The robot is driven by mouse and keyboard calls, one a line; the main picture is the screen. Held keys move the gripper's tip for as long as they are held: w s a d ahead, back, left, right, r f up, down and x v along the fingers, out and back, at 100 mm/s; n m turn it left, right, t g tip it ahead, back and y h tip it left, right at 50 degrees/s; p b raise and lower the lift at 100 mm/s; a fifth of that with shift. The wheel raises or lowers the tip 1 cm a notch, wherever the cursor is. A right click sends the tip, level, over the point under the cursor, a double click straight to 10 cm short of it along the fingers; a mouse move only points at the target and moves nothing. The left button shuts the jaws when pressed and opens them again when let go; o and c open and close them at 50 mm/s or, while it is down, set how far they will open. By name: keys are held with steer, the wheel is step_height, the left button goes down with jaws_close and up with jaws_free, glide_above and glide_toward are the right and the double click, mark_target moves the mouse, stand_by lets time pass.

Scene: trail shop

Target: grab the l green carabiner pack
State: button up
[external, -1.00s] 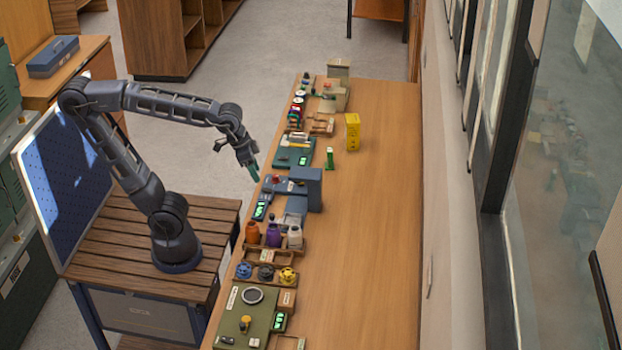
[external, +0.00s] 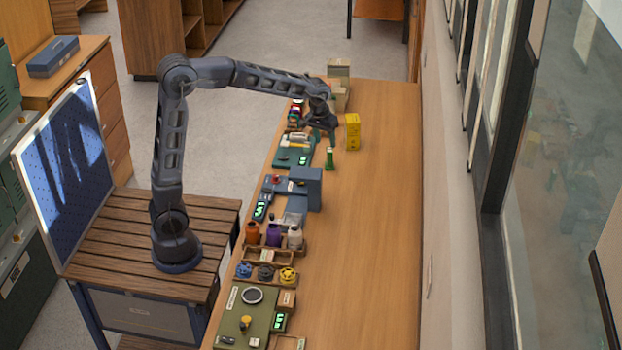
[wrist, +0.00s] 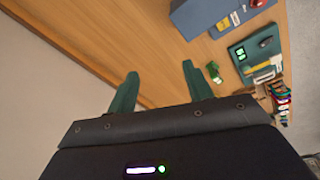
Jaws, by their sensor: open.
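A small green pack (external: 329,158), which looks like the green carabiner pack, stands upright on the wooden counter. Its label is too small to read. It also shows in the wrist view (wrist: 214,72), to the right of the right-hand finger. My gripper (external: 322,136) hangs above the counter, slightly beyond the pack in the external view and apart from it. The two teal fingers are spread in the wrist view (wrist: 159,71), with only bare counter showing between them.
A yellow box (external: 352,132) stands close to the right of my gripper. A green tray with a lit display (external: 287,157) is left of the pack, and a blue-grey box (external: 307,188) is nearer the camera. The counter's right side (external: 370,230) is clear.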

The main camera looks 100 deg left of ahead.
steer(key=w+a+f+n+g, duration=0.15)
steer(key=a+f, duration=0.25)
steer(key=a, duration=0.4)
steer(key=a+f+n+t, duration=0.1)
steer(key=a+f+n, duration=0.2)
steer(key=a+f, duration=0.35)
steer(key=n+g, duration=0.1)
steer(key=n, duration=0.2)
glide_toward(328, 159)
steer(key=a, duration=0.3)
steer(key=shift+a+f+h, duration=0.25)
steer(key=shift+h, duration=0.15)
steer(key=shift+a+f, duration=0.3)
steer(key=shift+f, duration=0.2)
step_height(328, 159, down, 4)
steer(key=shift+s+f, duration=0.1)
steer(key=shift+d+f, duration=0.25)
steer(key=shift+f, duration=1.25)
steer(key=shift+d+f, duration=0.2)
steer(key=shift+f, duration=1.35)
jaws_close()
steer(key=shift+r, duration=0.1)
